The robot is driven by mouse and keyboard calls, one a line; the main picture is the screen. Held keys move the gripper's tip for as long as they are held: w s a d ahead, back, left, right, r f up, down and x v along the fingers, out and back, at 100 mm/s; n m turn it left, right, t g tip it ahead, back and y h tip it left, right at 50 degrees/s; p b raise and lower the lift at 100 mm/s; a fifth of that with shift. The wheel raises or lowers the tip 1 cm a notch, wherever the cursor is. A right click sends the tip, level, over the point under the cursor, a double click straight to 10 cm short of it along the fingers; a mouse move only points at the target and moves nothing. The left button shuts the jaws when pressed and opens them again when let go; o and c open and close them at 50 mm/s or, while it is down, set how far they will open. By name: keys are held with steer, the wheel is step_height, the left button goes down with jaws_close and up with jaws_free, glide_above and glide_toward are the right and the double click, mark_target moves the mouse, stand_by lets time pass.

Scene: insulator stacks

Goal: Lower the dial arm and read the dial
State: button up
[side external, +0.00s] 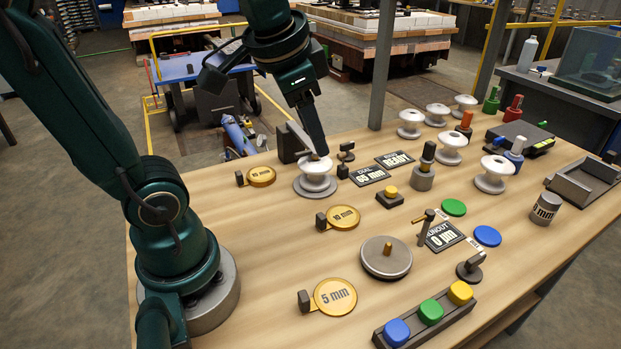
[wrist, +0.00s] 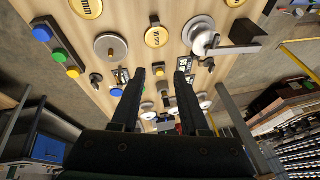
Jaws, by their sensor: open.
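A dark block (side external: 290,143) stands behind a white insulator (side external: 316,182) on a round grey base. A grey bar (side external: 300,136), which looks like the dial arm, slants from the block towards the insulator's top. In the wrist view the bar (wrist: 232,49) reaches over the insulator (wrist: 201,38). The dial display (side external: 370,175) beside it reads 65 mm. My gripper (side external: 322,154) is just above the insulator in the side view, close to the bar's end; contact cannot be told. In the wrist view its fingers (wrist: 160,75) are apart with nothing held between them.
A READY display (side external: 394,160) lies by the dial display. A turntable (side external: 386,258), a small post (side external: 424,229) and a runout display (side external: 443,237) reading 0 µm are nearer. Gold discs (side external: 335,296) lie on the left; coloured buttons (side external: 431,311) in front; more insulators (side external: 449,148) behind.

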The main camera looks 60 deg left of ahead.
steer(key=w+a+f+g+y, duration=0.1)
steer(key=w+a+g, duration=0.1)
steer(key=w+a, duration=0.4)
steer(key=n+g, duration=0.2)
glide_above(303, 153)
steer(key=d, duration=0.2)
step_height(303, 153, down, 5)
steer(key=shift+x, duration=2.6)
steer(key=shift+s+a, duration=0.1)
steer(key=shift+a, duration=0.05)
jaws_close()
